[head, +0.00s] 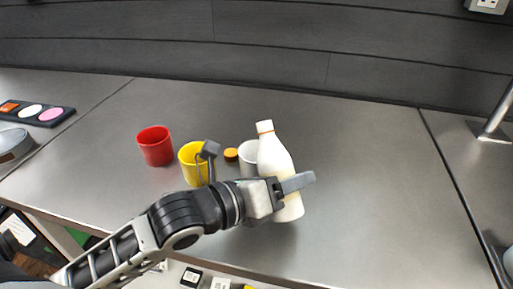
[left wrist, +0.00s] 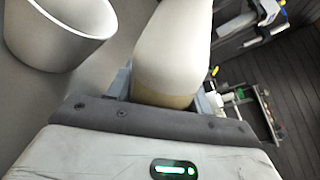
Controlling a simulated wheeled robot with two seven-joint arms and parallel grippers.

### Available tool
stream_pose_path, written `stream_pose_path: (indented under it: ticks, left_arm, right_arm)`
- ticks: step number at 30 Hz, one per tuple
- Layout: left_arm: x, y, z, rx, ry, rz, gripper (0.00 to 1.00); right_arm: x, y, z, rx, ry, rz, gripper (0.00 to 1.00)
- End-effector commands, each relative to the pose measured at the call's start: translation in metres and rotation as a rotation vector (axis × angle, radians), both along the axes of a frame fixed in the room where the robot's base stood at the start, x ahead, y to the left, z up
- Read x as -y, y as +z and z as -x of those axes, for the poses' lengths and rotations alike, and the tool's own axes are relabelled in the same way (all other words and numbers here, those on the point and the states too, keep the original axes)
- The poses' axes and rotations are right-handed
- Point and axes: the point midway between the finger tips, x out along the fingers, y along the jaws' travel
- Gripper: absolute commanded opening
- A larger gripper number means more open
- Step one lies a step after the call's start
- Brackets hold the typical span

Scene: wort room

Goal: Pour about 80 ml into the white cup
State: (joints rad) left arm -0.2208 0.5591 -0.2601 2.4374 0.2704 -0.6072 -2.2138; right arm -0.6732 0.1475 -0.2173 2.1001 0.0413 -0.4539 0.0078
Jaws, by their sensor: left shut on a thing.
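My left gripper (head: 288,187) is shut around the lower body of a white bottle (head: 274,157). The bottle looks about upright; I cannot tell if its base touches the table. In the left wrist view the bottle (left wrist: 173,50) stands between the fingers, with a tan band low on it. The white cup (head: 247,152) is just left of the bottle, partly hidden by it and my arm. In the left wrist view the cup (left wrist: 60,52) is at the upper left, apart from the bottle. Its contents cannot be seen. My right gripper is not in view.
A yellow cup (head: 188,158) and a red cup (head: 155,146) stand left of the white cup. A small orange round piece (head: 231,154) lies between the yellow and white cups. A dark tray with coloured discs (head: 36,112) is far left. The grey table (head: 370,170) is clear at right.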

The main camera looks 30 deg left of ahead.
Motion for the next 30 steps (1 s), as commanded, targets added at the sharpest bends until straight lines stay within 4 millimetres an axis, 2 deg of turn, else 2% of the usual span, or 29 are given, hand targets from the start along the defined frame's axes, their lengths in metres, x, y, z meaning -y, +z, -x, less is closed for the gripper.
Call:
stream_pose_path:
  ticks: [17,24,30]
  left_arm:
    - [0.015,-0.008,0.012,-0.242,0.003,0.294,0.22]
    - [0.018,0.010,0.016,-0.341,0.002,0.414,0.22]
    - [0.014,0.017,0.012,-0.404,-0.002,0.481,0.22]
  right_arm:
    - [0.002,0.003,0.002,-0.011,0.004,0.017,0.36]
    - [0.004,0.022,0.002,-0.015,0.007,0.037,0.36]
    - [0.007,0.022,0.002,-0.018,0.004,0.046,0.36]
